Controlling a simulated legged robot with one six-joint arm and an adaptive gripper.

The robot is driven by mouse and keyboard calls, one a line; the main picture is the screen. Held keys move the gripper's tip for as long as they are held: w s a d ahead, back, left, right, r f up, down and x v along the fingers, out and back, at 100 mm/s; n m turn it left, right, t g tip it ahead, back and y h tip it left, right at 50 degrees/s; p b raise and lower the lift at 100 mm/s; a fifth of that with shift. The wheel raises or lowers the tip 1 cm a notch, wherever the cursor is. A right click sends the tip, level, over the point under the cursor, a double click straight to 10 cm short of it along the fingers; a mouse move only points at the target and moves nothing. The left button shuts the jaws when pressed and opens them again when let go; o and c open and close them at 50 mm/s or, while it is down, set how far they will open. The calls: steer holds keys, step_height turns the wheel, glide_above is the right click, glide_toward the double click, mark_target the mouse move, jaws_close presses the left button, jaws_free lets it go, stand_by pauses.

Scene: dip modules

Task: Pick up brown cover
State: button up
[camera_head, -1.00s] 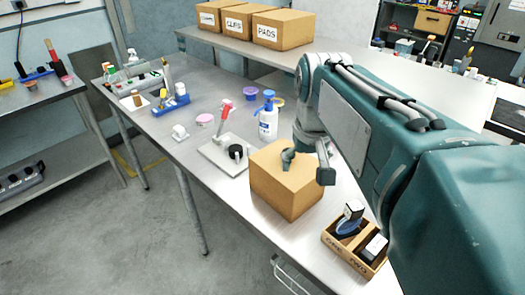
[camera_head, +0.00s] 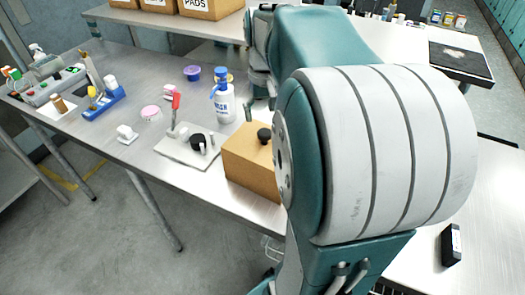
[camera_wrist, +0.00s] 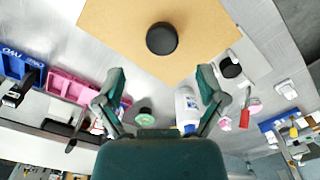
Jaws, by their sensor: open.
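The brown cover (camera_head: 246,165) is a tan box shape with a dark round knob (camera_head: 264,136) on top. It stands on the metal table, and its right part is hidden behind my arm in the head view. In the wrist view the cover's top (camera_wrist: 115,28) fills the upper middle, with the black knob (camera_wrist: 162,38) near its centre. My gripper (camera_wrist: 162,72) is open and empty, its two fingers spread wide. The knob lies ahead of the gap between the fingertips, apart from both. My gripper is mostly hidden in the head view.
A plate with a red-handled lever (camera_head: 186,150) stands left of the cover. A white and blue bottle (camera_head: 224,102) and a purple cup (camera_head: 192,73) stand behind. A blue bin (camera_wrist: 20,68) and a pink bin (camera_wrist: 75,86) show in the wrist view.

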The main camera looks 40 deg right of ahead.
mark_target(264, 132)
steer(key=shift+a+f, duration=0.15)
steer(key=shift+f, duration=0.15)
steer(key=f, duration=0.4)
steer(key=shift+s+a+f, duration=0.1)
steer(key=shift+s+f, duration=0.1)
steer(key=shift+f, duration=0.3)
jaws_close()
